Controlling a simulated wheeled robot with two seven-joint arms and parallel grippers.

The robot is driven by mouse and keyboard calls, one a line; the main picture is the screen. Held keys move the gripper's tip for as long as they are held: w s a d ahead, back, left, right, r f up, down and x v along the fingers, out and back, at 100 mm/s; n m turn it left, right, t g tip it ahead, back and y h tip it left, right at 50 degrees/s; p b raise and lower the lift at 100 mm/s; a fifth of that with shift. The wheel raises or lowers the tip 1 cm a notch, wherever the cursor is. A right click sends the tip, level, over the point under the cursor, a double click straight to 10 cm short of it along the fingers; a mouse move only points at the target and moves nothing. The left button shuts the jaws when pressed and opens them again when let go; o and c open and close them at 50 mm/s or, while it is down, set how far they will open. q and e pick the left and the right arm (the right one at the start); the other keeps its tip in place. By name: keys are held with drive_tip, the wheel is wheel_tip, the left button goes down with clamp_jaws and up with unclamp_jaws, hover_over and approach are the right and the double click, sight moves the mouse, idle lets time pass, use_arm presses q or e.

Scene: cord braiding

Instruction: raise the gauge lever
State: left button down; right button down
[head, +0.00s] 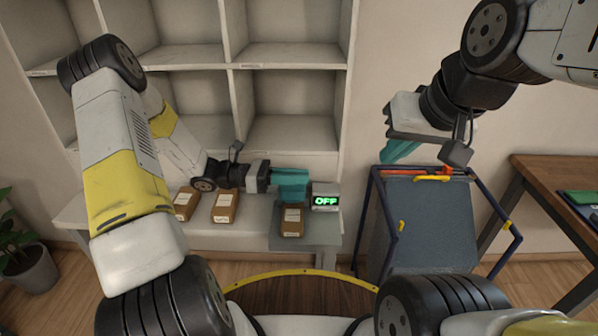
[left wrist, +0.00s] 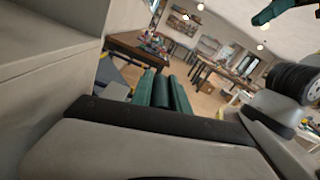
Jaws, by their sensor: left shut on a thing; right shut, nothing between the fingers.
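The gauge (head: 325,198) is a small white unit with a green lit "OFF" display, at the right end of the low counter. I cannot make out its lever. My left gripper (head: 292,184) has teal fingers pointing right, just left of the display. It is shut, and a brown labelled box (head: 292,222) shows directly below the fingers, its top hidden by them. The box appears to be in the grip, over a grey plate (head: 322,232). My right gripper (head: 402,150) is shut and empty, above the blue-framed cart.
Brown boxes (head: 225,207) stand on the counter left of the plate. Empty white shelves (head: 290,55) rise behind. A grey cart (head: 430,225) with a dark blue frame stands right of the counter. A wooden table (head: 545,180) is at the far right, a potted plant (head: 28,262) at the left.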

use_arm(q)
drive_tip(key=shift+w+r, duration=0.25)
drive_tip(key=shift+w, duration=0.25)
drive_tip(key=c, duration=1.3)
unclamp_jaws()
drive_tip(key=shift+w+f, duration=0.1)
drive_tip(key=a, duration=0.8)
drive_tip(key=shift+c, duration=0.2)
